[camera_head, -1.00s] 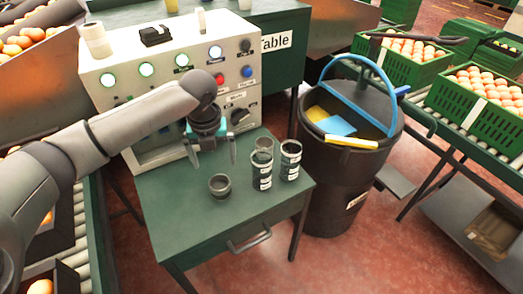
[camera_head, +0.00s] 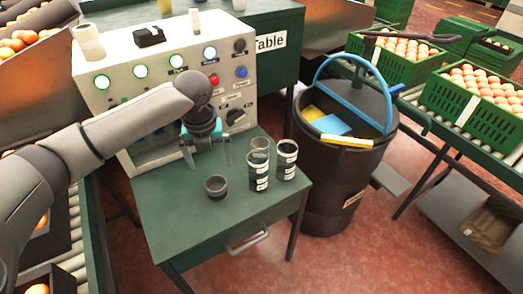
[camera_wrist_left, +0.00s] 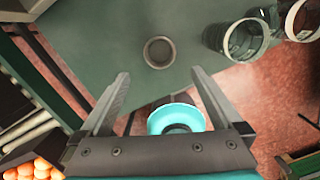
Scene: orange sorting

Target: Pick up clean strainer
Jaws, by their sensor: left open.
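A small dark open cup-like ring (camera_head: 216,187) stands on the green table (camera_head: 185,225), and may be the strainer. Two dark, glassy labelled cylinders, one nearer (camera_head: 259,171) and one at the right (camera_head: 287,160), stand beside it; their labels are too small to read. My left gripper (camera_head: 208,162) points down, open and empty, above the table behind the small ring. In the left wrist view, the ring (camera_wrist_left: 159,52) lies ahead of the gap between my open fingertips (camera_wrist_left: 160,76), and the two cylinders are at top right. My right gripper is not in view.
A white control box (camera_head: 130,75) with lit buttons stands close behind my gripper. A black bin (camera_head: 325,185) with a blue handle stands right of the table. Green egg crates (camera_head: 465,100) sit on the right conveyor. The table's front part is clear.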

